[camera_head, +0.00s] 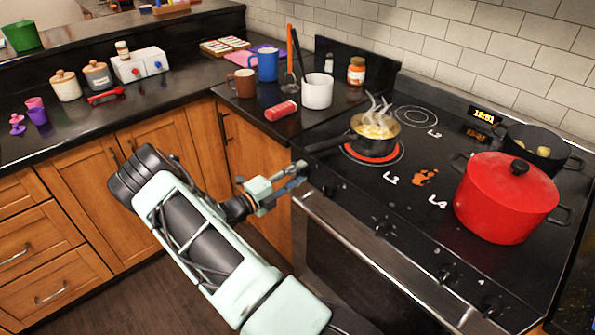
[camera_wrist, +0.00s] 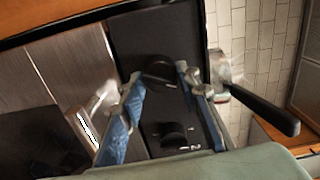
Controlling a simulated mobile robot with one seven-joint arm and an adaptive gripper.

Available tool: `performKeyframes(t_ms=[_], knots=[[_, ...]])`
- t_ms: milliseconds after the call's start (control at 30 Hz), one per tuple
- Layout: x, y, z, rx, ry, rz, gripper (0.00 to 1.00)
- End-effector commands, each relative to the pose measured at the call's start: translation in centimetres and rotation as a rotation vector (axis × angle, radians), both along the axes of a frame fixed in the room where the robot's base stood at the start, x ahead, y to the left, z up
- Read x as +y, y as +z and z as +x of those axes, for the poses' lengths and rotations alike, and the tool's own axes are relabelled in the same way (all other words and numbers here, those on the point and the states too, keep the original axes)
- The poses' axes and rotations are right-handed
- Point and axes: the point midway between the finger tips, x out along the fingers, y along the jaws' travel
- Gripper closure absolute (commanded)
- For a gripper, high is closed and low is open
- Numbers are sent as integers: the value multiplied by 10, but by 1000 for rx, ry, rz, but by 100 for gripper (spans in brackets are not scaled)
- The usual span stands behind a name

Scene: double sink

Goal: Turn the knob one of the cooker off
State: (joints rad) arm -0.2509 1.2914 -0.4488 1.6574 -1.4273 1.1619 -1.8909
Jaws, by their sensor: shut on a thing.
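The cooker (camera_head: 455,125) has a black top and a row of dark knobs along its front panel. My gripper (camera_head: 302,172) is at the left end of that panel. In the wrist view, the blue fingers of my gripper (camera_wrist: 160,75) are closed around a dark knob (camera_wrist: 158,69), apparently knob one. A second knob (camera_wrist: 175,132) shows below it, with a white mark like a 2. In the head view my gripper hides the held knob. A steaming pan (camera_head: 373,140) sits on a burner with a glowing red ring (camera_head: 394,155).
The pan's long black handle (camera_head: 326,144) sticks out leftward, close above my gripper. A red pot (camera_head: 503,200) and a dark pot (camera_head: 541,147) stand on the right. The floor in front is clear.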

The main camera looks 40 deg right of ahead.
Motion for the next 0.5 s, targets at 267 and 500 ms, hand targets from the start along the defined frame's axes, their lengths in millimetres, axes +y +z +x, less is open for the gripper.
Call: performKeyframes(t_ms=[267, 500], knots=[[0, 2, 0, 237, 1, -20, 94], [0, 2, 0, 381, 0, -31, 94]])
